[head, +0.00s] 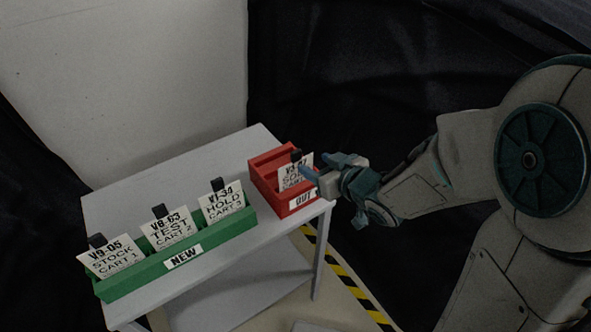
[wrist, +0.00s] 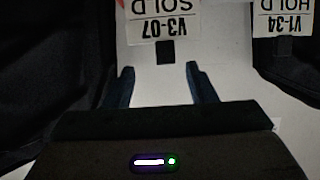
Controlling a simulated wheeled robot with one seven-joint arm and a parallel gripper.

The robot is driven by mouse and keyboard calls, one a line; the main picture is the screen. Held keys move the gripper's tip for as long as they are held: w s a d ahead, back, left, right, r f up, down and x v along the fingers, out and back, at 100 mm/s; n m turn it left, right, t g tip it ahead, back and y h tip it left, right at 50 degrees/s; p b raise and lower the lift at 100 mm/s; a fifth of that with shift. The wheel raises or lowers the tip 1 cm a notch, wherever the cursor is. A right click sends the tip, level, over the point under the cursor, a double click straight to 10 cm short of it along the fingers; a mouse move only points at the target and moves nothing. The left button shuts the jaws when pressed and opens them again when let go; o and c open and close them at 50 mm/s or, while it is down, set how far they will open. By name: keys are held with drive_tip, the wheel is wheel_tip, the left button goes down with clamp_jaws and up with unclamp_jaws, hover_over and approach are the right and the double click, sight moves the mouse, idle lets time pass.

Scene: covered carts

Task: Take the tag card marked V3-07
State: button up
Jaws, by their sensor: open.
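The tag card marked V3-07 SOLD (head: 291,176) stands in the red box (head: 270,195) at the right end of the cart. It has a black tab (head: 296,155) on top. In the wrist view the card (wrist: 163,20) appears upside down at the top, with its tab (wrist: 165,52) between the lines of my two fingers, just beyond their tips. My gripper (head: 317,165) is open and empty, at the right of the card, and a finger hides part of the card in the head view. The fingers also show in the wrist view (wrist: 160,68). Contact is not visible.
A green holder (head: 220,236) labelled NEW runs along the cart's front, with cards V9-05 (head: 112,257), V8-63 (head: 166,231) and V1-34 (head: 222,206). The grey cart top (head: 170,175) is bare behind it. Dark drapes hang around.

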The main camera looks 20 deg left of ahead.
sight(298, 154)
drive_tip(key=shift+x, duration=1.5)
drive_tip(key=a, duration=0.1)
drive_tip(key=w+a, duration=0.1)
drive_tip(key=w+a+p, duration=0.1)
drive_tip(key=shift+w+a+f, duration=0.1)
drive_tip(key=shift+a+f, duration=0.25)
drive_tip(key=shift+a, duration=0.05)
drive_tip(key=shift+w+a+f, duration=0.2)
drive_tip(key=shift+w+a, duration=0.05)
drive_tip(key=shift+w, duration=0.05)
clamp_jaws()
drive_tip(key=shift+r, duration=0.1)
